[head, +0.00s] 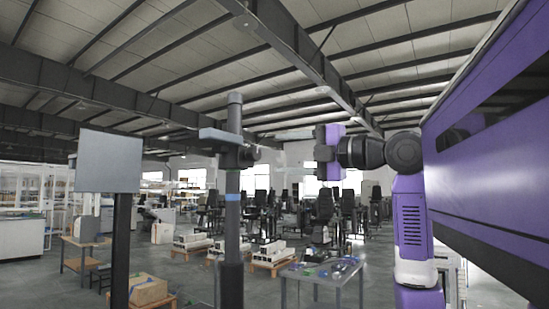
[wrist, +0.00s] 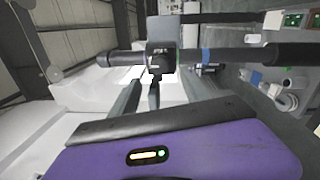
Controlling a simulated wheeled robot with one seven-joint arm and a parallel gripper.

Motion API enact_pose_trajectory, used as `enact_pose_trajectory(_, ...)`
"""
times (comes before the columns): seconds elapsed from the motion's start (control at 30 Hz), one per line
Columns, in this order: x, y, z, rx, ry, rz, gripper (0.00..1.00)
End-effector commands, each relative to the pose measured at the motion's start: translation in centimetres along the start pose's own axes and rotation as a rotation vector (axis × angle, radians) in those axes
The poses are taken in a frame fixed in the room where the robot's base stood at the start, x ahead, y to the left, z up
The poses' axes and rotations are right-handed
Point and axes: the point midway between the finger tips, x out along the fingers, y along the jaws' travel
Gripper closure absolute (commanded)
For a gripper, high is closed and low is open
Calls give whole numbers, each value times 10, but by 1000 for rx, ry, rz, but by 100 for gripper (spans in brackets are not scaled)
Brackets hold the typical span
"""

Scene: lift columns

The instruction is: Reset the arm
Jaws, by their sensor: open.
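My purple and black arm reaches in from the right side of the head view. My gripper (head: 287,150) points left, its fingers apart, with nothing seen between them. To its left stands an upright dark grey lift column (head: 232,205) with a blue band. A black clamp (head: 238,156) and a flat grey bracket (head: 213,135) sit near its top. A gap shows between my fingertips and the clamp. In the wrist view the column (wrist: 245,55) lies sideways across the top, beyond my open gripper (wrist: 160,85) and its purple housing.
A second black column (head: 121,245) with a grey square panel (head: 108,161) stands at left. A grey table (head: 320,274) with small items is low in the middle. A large purple body (head: 490,175) fills the right edge. Pallets, a box and chairs are further back.

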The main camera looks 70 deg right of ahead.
Motion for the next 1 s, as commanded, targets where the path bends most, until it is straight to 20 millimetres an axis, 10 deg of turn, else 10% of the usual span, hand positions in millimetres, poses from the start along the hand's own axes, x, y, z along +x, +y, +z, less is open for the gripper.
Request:
enact_pose_trajectory(0.77, -4, 2, 0, 32, 0, 6, 44)
enact_pose_trajectory(1.0, -13, 52, 12, 240, -53, 221, 44)
